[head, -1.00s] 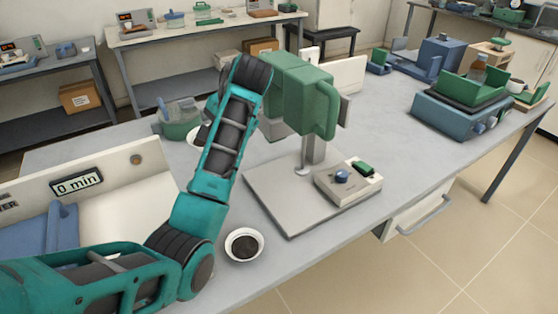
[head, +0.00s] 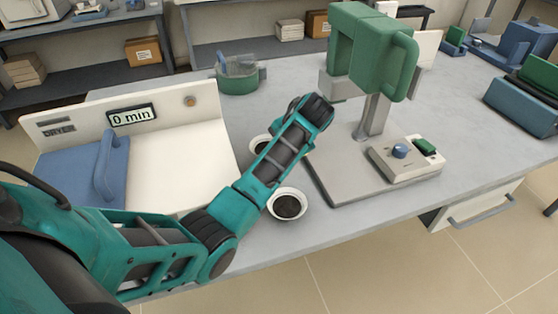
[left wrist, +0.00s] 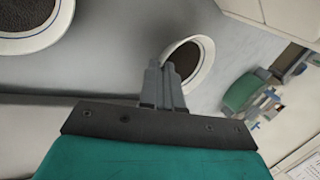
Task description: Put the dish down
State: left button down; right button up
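A white dish with dark contents (head: 260,143) shows partly behind my left forearm in the head view. In the left wrist view a dish (left wrist: 203,62) has its rim between the close-set fingers of my left gripper (left wrist: 162,75), which looks shut on it. This dish looks tilted there; whether it touches the bench is unclear. A second white dish with dark contents (head: 288,205) stands on the bench near its front edge, and a dish (left wrist: 30,25) shows at the wrist view's top left. My left gripper is hidden in the head view. My right gripper is out of view.
A white dryer (head: 180,140) with a blue lid handle and a "0 min" display stands at left. A green press-like device (head: 365,55) on a flat base (head: 345,185) stands at right. A green container (head: 238,75) sits behind. Bare grey bench lies between them.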

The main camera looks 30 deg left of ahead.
pick_arm(q)
notch_tip(320, 180, down, 3)
jog(key=shift+r, duration=0.1)
jog(key=c, duration=1.6)
grip_release()
